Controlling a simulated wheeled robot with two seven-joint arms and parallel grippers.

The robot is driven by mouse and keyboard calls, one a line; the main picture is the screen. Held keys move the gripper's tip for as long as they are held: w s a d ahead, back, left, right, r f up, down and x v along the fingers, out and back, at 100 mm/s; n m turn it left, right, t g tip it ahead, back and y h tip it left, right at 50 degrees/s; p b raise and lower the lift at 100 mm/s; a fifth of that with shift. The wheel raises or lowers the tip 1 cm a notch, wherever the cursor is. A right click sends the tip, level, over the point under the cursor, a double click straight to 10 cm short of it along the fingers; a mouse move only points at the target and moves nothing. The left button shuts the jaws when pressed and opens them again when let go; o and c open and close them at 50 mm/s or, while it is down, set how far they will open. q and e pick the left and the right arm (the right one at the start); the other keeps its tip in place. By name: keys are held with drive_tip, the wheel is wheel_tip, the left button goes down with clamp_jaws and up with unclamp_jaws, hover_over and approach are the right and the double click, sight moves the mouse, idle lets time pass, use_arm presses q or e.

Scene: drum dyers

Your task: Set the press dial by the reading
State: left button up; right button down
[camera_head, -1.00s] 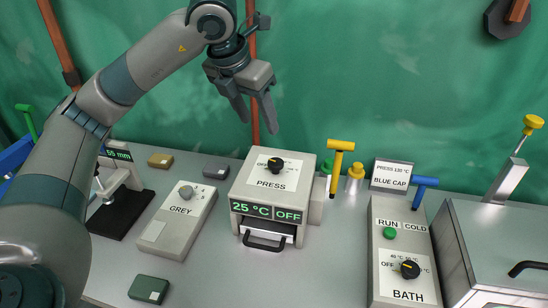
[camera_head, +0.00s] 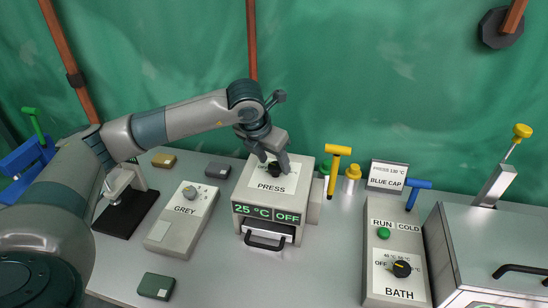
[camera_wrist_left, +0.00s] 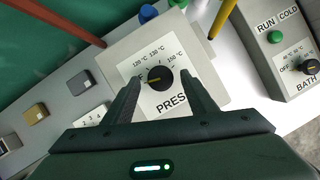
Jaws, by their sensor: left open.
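The press (camera_head: 257,192) is a pale box at the middle of the table; its display reads 25 °C and OFF. Its black dial (camera_wrist_left: 161,78) has a yellow mark pointing left in the left wrist view, away from the printed temperature labels. My left gripper (camera_head: 273,167) is over the dial, pointing down. In the left wrist view its open fingers (camera_wrist_left: 160,84) lie on either side of the dial; I cannot tell whether they touch it. A card (camera_head: 388,176) behind the table's right half appears to read PRESS 130 °C, BLUE CAP. My right gripper is not in view.
The GREY box (camera_head: 182,218) stands left of the press. The BATH panel (camera_head: 396,240) and a metal tank (camera_head: 490,235) stand at the right. A yellow-handled tool (camera_head: 335,172) and a yellow-capped bottle (camera_head: 352,180) stand close right of the press.

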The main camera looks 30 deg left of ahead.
use_arm(q)
drive_tip(key=shift+w+f, duration=0.2)
drive_tip(key=shift+f, duration=0.4)
drive_tip(key=shift+c, duration=0.7)
drive_tip(key=c, duration=0.9)
